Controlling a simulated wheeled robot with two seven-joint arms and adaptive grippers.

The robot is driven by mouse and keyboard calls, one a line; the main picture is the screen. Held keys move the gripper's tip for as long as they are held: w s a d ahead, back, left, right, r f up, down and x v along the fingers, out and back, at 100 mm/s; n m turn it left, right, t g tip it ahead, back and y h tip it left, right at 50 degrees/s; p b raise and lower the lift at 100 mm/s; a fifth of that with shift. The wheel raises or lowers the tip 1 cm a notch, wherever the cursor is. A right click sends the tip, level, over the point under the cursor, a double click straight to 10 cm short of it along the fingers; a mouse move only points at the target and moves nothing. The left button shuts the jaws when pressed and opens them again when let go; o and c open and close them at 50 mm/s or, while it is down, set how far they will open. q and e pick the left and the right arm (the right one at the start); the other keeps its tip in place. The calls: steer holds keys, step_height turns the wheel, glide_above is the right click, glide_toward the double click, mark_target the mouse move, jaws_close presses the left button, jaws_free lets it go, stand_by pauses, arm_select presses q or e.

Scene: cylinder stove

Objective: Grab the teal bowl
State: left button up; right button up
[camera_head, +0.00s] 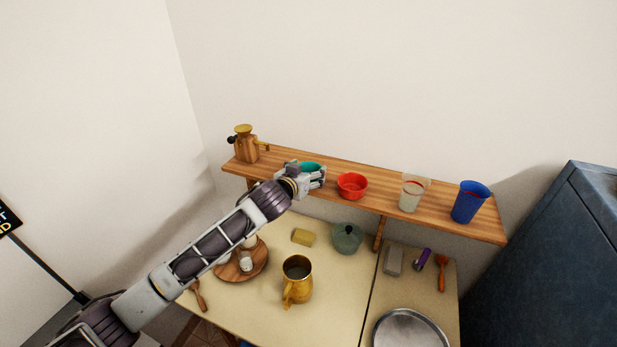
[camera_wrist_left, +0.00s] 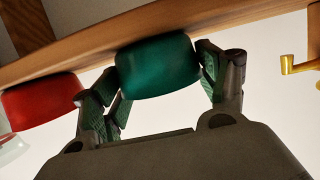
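The teal bowl (camera_head: 311,166) stands on the wooden wall shelf, partly hidden behind my left gripper (camera_head: 318,178) in the head view. In the left wrist view the teal bowl (camera_wrist_left: 158,68) sits between the two spread fingers of my left gripper (camera_wrist_left: 158,75), one on each side. The fingers are very close to its sides; firm contact is not clear. The bowl still rests at the shelf. My right gripper is in neither view.
On the shelf (camera_head: 440,214), a red bowl (camera_head: 352,186) stands right of the gripper, then a clear cup (camera_head: 412,193) and blue cup (camera_head: 469,203). Below are a brass mug (camera_head: 297,281) and green lidded pot (camera_head: 346,239).

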arm_select(q)
steer(key=shift+c, duration=1.2)
steer(key=shift+r, duration=0.1)
step_height(320, 180, up, 10)
steer(key=shift+b, duration=0.45)
